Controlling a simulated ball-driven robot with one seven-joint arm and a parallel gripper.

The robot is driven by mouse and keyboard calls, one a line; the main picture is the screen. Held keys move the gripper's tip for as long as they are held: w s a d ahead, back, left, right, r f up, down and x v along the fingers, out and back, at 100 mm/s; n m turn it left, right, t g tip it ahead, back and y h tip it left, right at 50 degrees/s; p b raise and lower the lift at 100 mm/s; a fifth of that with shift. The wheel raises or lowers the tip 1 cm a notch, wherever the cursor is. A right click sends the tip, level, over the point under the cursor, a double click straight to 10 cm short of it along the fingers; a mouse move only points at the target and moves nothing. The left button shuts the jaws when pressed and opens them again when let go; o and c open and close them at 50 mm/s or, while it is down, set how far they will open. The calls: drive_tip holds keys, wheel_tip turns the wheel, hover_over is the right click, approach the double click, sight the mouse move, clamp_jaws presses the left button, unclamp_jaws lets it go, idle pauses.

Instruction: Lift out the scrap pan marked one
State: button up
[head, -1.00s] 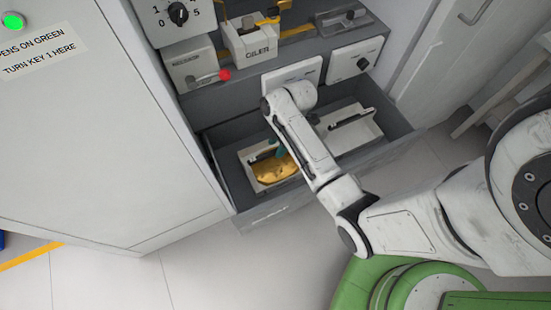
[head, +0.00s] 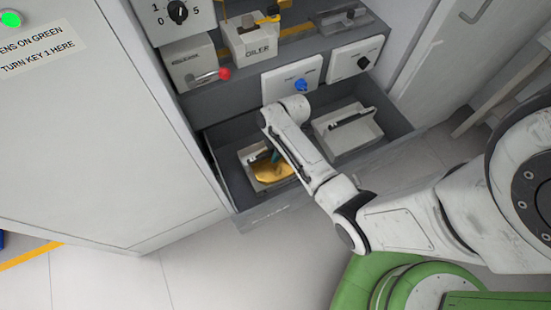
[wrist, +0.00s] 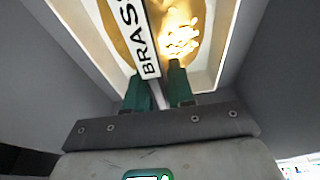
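Two light scrap pans sit side by side in an open grey drawer (head: 285,208). The left pan (head: 246,175) holds a gold heap; in the wrist view this pan (wrist: 218,50) has a white bar lettered BRASS (wrist: 138,38) across it. The right pan (head: 348,148) has a dark bar handle, and I see no contents. No mark "one" is readable on either. My gripper (head: 274,157) is down at the left pan. In the wrist view its green fingertips (wrist: 158,84) stand on either side of the bar's near end. Whether they press on it is unclear.
Drawer walls rise closely around the pans. Above are a panel with a blue knob (head: 301,86), an oiler box (head: 252,38) and a lever with a red ball (head: 225,73). A tall cabinet (head: 100,130) stands left.

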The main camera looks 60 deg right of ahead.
clamp_jaws()
idle(1.0)
